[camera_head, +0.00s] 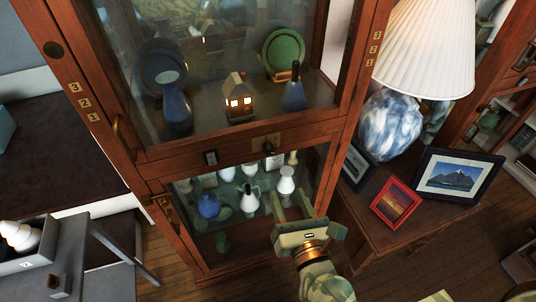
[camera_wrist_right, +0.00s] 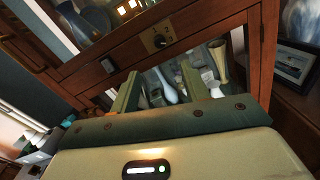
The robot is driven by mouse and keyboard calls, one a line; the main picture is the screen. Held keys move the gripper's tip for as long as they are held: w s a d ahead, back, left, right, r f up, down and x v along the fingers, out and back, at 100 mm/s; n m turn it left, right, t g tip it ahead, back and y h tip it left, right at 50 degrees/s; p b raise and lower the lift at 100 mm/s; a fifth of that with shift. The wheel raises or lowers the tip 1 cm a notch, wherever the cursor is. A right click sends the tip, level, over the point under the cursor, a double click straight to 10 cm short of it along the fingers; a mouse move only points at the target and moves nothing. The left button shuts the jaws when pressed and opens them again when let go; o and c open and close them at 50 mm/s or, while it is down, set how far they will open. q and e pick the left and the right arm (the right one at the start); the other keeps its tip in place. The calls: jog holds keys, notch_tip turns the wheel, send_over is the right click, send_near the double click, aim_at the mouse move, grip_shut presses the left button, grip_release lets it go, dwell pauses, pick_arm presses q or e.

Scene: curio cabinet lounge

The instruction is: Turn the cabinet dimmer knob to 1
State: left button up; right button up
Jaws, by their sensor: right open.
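The dimmer knob (camera_head: 268,147) is a small dark knob on a brass plate (camera_head: 258,142), set in the wooden rail between the cabinet's upper and lower glass doors. It also shows in the right wrist view (camera_wrist_right: 158,41), above and beyond the fingers. I cannot read its setting. My right gripper (camera_head: 292,202) is open and empty, in front of the lower glass, below and slightly right of the knob, apart from it. Its two green fingers (camera_wrist_right: 159,85) point toward the cabinet in the right wrist view. My left gripper is not in view.
A dark switch (camera_head: 210,157) sits left on the same rail. A brass latch (camera_head: 161,201) projects from the cabinet's left side. At right, a side table holds a marbled lamp (camera_head: 390,125), a red-framed picture (camera_head: 396,202) and a black-framed one (camera_head: 458,176).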

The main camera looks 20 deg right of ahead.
aim_at(270, 152)
jog(key=w+p, duration=0.1)
jog(key=w, duration=1.2)
jog(key=shift+w+d, duration=0.1)
jog(key=shift+w, duration=0.3)
jog(key=c, duration=1)
